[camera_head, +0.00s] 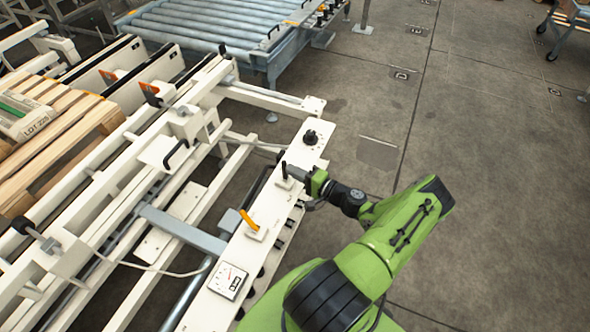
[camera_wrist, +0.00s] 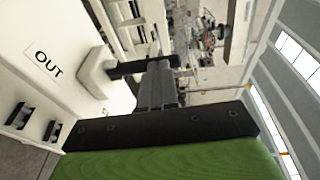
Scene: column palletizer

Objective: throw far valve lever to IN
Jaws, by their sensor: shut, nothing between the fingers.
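The far valve lever (camera_head: 285,171) is a short black handle on a white base, standing up from the white panel (camera_head: 270,200). In the wrist view the black lever (camera_wrist: 130,69) sticks out of its white block (camera_wrist: 97,73), beside an OUT label (camera_wrist: 48,63). My gripper (camera_head: 300,177) is at the lever's right side. In the wrist view my gripper's fingers (camera_wrist: 158,80) are shut, with their tips right at the lever's outer part; I cannot tell whether they touch it. No IN label is visible.
A nearer lever with an orange handle (camera_head: 249,220) and a gauge (camera_head: 229,281) sit on the same panel. A black knob (camera_head: 311,138) is beyond the far lever. White frame rails and a wooden pallet (camera_head: 60,150) lie left; open floor (camera_head: 480,180) lies right.

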